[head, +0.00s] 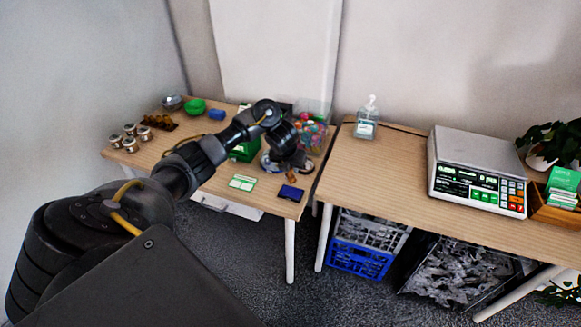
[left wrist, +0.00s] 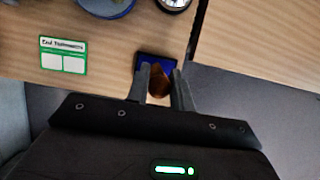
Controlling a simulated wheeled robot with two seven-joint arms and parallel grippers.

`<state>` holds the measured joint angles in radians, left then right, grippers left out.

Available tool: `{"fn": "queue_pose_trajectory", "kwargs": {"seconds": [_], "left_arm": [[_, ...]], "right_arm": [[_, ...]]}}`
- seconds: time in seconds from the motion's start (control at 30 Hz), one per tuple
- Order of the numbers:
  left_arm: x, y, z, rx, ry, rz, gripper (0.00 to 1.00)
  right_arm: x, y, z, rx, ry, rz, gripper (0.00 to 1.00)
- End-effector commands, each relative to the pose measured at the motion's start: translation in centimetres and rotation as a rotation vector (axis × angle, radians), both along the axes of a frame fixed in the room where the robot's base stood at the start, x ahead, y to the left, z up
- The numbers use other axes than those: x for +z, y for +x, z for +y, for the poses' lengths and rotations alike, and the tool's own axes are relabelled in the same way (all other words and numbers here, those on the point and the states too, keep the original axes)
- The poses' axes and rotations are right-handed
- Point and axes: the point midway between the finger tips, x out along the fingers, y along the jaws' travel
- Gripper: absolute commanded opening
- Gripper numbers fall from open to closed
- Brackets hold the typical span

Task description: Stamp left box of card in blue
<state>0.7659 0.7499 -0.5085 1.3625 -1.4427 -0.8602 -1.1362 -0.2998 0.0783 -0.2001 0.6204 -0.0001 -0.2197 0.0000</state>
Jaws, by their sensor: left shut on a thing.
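The card (head: 242,182), white with a green border, lies flat on the left table. In the left wrist view the card (left wrist: 63,56) shows a printed line above two white boxes, both blank. A dark blue ink pad (head: 291,193) lies to the right of the card, near the table's right edge. My left gripper (head: 290,174) is shut on a brown wooden stamp (left wrist: 159,83). The stamp is over or just in front of the blue pad (left wrist: 143,59); I cannot tell whether they touch. The stamp's face is hidden. My right gripper is not in view.
Round items (left wrist: 107,4) stand behind the pad. A green box (head: 246,150) and a jar of colourful things (head: 313,133) stand further back. The table (head: 215,188) is clear around the card. A gap separates it from the right table, which holds a scale (head: 477,165).

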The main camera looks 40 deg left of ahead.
Motion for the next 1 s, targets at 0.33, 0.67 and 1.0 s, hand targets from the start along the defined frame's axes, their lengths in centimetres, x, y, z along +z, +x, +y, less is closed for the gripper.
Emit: {"fn": "queue_pose_trajectory", "kwargs": {"seconds": [0.33,0.67,1.0], "left_arm": [[-2.2,0.0,-0.1,0.001,-0.002,0.000,0.08],[-5.6,0.0,-0.1,0.002,-0.002,0.000,0.08],[-6.0,0.0,0.0,0.002,-0.001,0.000,0.08]], "right_arm": [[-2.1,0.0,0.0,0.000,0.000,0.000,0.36],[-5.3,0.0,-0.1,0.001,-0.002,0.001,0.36],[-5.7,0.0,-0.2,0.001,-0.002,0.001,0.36]]}}
